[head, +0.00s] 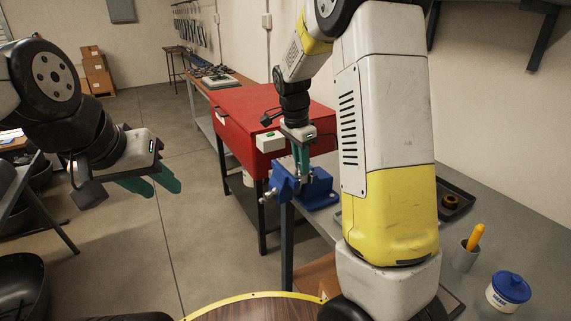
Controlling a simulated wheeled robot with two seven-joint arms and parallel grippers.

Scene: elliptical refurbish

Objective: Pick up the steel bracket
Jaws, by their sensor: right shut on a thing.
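My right gripper (303,172) points down with green fingers at the blue vise (287,184) on the grey workbench. Its fingers are shut on a small grey metal piece, which looks like the steel bracket (307,178). Most of the piece is hidden by the fingers and the vise, and I cannot tell whether it touches the vise jaws. My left gripper (160,188) is over the floor at the left, its two green fingers apart and empty, far from the vise.
A red cabinet (243,108) stands behind the vise. My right arm hides part of the bench. The floor at left centre is open.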

